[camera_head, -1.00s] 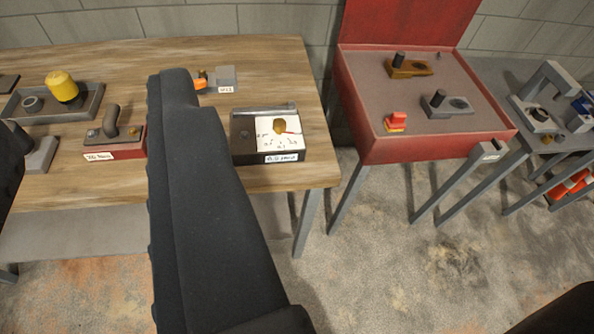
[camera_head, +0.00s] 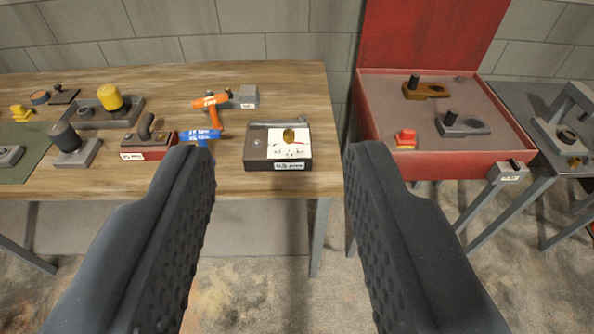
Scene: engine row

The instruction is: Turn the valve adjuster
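A dark box (camera_head: 256,162) with a white scale plate (camera_head: 296,150) and a brass knob (camera_head: 288,135) stands near the front right of the wooden bench. It looks like the valve adjuster; its label is too blurred to read surely. My gripper (camera_head: 281,160) is open and empty, its two black fingers spread wide on either side of the box in the picture. I see no contact between the fingers and the box. The knob and scale are in clear view between the fingertips.
An orange tool (camera_head: 211,101) and a blue tool (camera_head: 200,135) lie left of the box. A red-based block with a curved handle (camera_head: 146,138) stands farther left. A red tray table (camera_head: 362,110) stands to the right, across a gap from the wooden bench (camera_head: 297,80).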

